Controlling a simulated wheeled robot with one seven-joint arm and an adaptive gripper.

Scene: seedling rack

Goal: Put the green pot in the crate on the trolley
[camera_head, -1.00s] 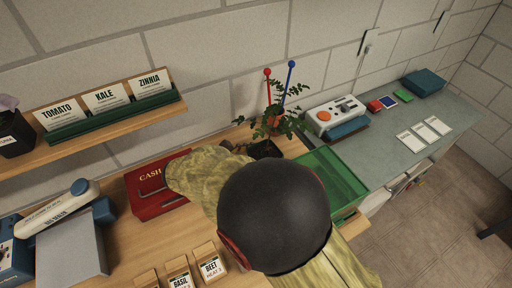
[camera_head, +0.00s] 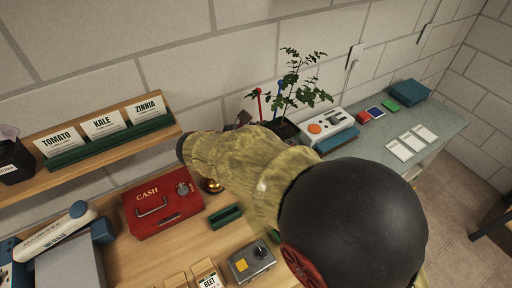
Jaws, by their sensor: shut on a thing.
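A leafy seedling (camera_head: 292,92) stands upright in a dark-looking pot (camera_head: 284,128) against the back wall. Only the pot's top shows above my arm, so I cannot tell its colour. My gripper (camera_head: 243,119) is mostly hidden behind my sleeved forearm; a small dark part shows just left of the pot. It appears shut on this pot, which is raised above the bench. No trolley or crate shows in this view.
The bench (camera_head: 130,262) holds a red cash box (camera_head: 163,208), a brass bell (camera_head: 212,186), a small green tray (camera_head: 226,216), a grey box (camera_head: 251,262) and seed packets (camera_head: 207,273). A shelf (camera_head: 95,155) juts out at left. A grey counter (camera_head: 440,122) lies right.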

